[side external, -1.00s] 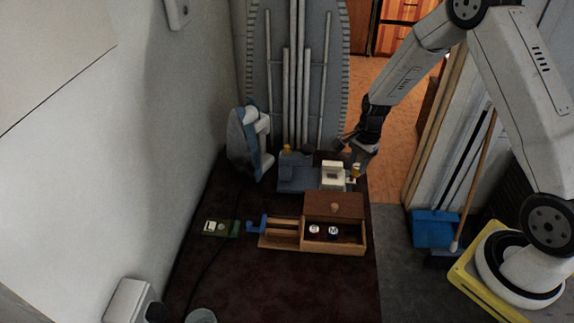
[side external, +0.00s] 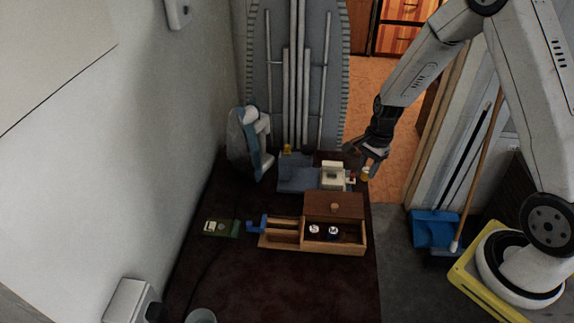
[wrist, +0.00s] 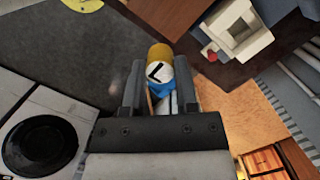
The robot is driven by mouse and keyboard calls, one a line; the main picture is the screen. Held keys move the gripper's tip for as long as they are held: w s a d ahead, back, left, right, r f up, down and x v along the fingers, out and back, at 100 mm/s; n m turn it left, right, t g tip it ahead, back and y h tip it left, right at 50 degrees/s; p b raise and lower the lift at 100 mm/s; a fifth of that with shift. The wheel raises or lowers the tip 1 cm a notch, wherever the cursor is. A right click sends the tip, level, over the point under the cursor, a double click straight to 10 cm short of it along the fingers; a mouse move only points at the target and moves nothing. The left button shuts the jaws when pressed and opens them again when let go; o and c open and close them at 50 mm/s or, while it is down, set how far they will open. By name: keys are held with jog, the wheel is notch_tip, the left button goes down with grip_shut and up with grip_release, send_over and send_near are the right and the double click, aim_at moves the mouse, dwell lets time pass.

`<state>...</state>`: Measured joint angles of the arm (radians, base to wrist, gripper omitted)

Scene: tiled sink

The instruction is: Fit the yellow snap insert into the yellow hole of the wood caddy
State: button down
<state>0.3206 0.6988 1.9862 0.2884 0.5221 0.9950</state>
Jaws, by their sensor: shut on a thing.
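The yellow snap insert (wrist: 160,54) is a short yellow cylinder with a white end face marked with an L. In the wrist view it sits between the two fingers of my gripper (wrist: 160,82), which is shut on it. In the side view the insert (side external: 365,174) is small, below my gripper (side external: 369,162), beside the counter's right edge. The wood caddy (side external: 350,250) lies on the dark counter, below and left of my gripper in the picture. Two round inserts marked S and M sit in its right compartment. I cannot make out the yellow hole.
A grey-blue fixture (side external: 296,180) with a cream block (side external: 333,175) stands behind the caddy, close left of my gripper. A blue piece (side external: 257,224) and a green box (side external: 221,228) lie left of the caddy. The counter in front of the caddy is mostly clear.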

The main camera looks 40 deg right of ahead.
jog(key=shift+s+a+f, duration=0.9)
jog(key=shift+a+f, duration=0.5)
jog(key=shift+f, duration=0.35)
jog(key=shift+s+a+f, duration=0.85)
jog(key=shift+a+f, duration=0.6)
jog(key=shift+f, duration=0.3)
jog(key=shift+s+a+f, duration=0.9)
jog(key=shift+a+f, duration=0.5)
jog(key=shift+f, duration=0.35)
jog(key=shift+f, duration=1.8)
jog(key=c, duration=0.7)
grip_release()
jog(key=shift+f, duration=0.1)
jog(key=shift+o, duration=0.2)
